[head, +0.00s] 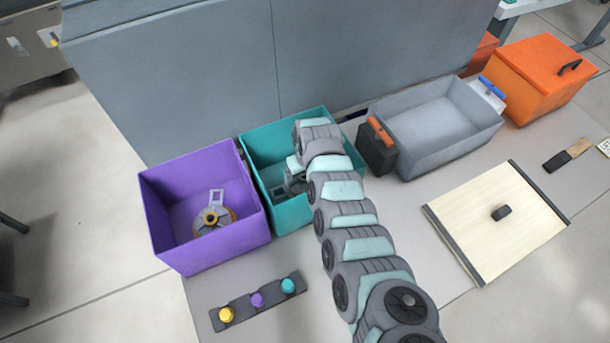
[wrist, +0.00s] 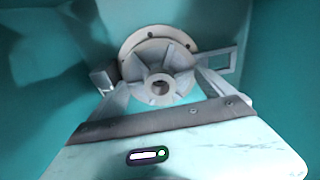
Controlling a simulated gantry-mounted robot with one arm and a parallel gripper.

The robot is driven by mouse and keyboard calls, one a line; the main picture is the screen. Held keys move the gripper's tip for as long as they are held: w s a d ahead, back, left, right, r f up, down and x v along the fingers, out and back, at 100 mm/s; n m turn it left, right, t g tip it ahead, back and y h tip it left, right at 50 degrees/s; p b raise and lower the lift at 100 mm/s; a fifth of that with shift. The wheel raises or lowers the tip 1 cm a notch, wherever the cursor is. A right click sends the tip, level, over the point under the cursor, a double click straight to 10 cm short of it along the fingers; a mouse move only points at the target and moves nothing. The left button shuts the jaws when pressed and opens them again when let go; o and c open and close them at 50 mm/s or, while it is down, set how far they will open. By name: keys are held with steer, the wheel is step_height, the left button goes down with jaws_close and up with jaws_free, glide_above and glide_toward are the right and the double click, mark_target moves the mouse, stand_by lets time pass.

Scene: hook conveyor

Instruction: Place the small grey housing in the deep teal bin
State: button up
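The deep teal bin (head: 285,214) stands right of the purple bin in the head view, and its walls fill the wrist view's background. My arm reaches down into it, and my gripper (wrist: 160,92) is inside. The small grey housing (wrist: 158,88), a round finned piece with a hub, a flange and a rectangular loop on its right, lies between my two spread fingers. The fingers reach both sides of the finned part. Whether they press on it, or whether it rests on the bin floor, I cannot tell. In the head view my arm hides most of it.
The purple bin (head: 165,250) holds another housing with a yellow ring (head: 231,216). A grey tray (head: 480,140), black box (head: 375,157) and orange box (head: 550,90) stand to the right. A pale board (head: 470,215) bears a small dark block (head: 502,212). A button strip (head: 242,306) lies in front.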

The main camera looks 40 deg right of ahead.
steer(key=shift+o, duration=0.7)
steer(key=shift+r, duration=0.1)
steer(key=shift+a+r, duration=0.1)
steer(key=shift+r, duration=0.7)
step_height(320, 180, up, 10)
steer(key=s, duration=0.1)
steer(key=shift+s+a+r, duration=0.15)
steer(key=shift+s+r, duration=0.05)
steer(key=shift+r, duration=0.05)
